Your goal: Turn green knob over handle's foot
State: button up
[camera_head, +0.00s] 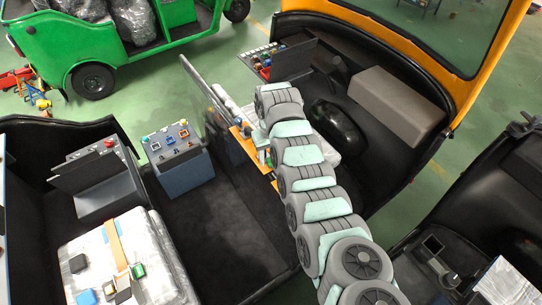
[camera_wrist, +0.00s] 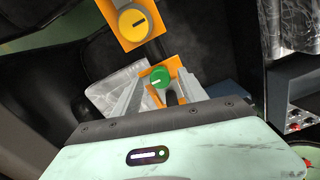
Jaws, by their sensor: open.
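The green knob (camera_wrist: 160,78) is round with a pale slot mark and sits on an orange plate in the wrist view. My gripper (camera_wrist: 161,84) is open, its two grey fingers on either side of the green knob. I cannot tell whether they touch it. A dark piece shows just below the knob between the fingers; I cannot tell if it is the handle's foot.
A yellow knob (camera_wrist: 134,23) on its own orange plate is above the green one in the wrist view. A blue box with knobs (camera_head: 180,158) stands left of my arm. A wrapped package (camera_head: 120,262) lies at lower left. Dark cabin walls surround the arm.

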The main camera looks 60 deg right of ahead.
jog(key=shift+f, duration=0.3)
grip_shut()
dwell(0.5)
